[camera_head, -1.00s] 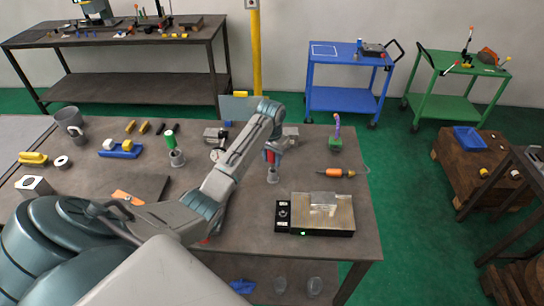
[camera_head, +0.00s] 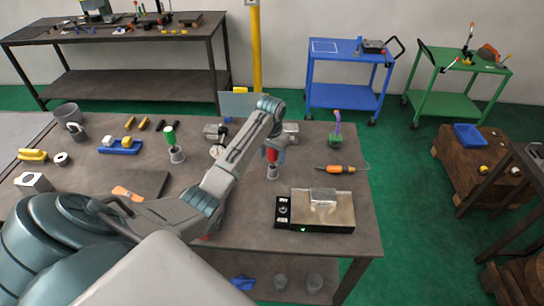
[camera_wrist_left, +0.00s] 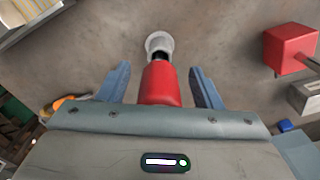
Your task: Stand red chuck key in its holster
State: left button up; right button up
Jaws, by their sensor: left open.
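The red chuck key (camera_head: 270,155) stands upright over a small grey cup-like holster (camera_head: 273,173) on the workbench. In the left wrist view, the key's red handle (camera_wrist_left: 160,84) leads to a short dark shaft at the mouth of the grey holster (camera_wrist_left: 158,42). The shaft appears to enter the holster; its lower end is hidden. My left gripper (camera_head: 272,149) is at the handle. In the left wrist view, the fingers of my left gripper (camera_wrist_left: 160,82) are open, one on each side of the handle, with gaps visible. My right gripper is not in view.
A green-handled key (camera_head: 169,136) stands in another grey cup to the left. A purple-handled tool (camera_head: 337,122) stands in a green base to the right, near an orange screwdriver (camera_head: 335,169). A red block (camera_wrist_left: 291,48) is nearby.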

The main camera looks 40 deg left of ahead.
pick_arm(q)
notch_tip(320, 180, up, 7)
jog(key=b, duration=0.2)
jog(key=shift+b, duration=0.4)
jog(key=shift+s+r+p, duration=0.1)
jog(key=shift+r+p, duration=1.45)
jog(key=shift+p, duration=0.1)
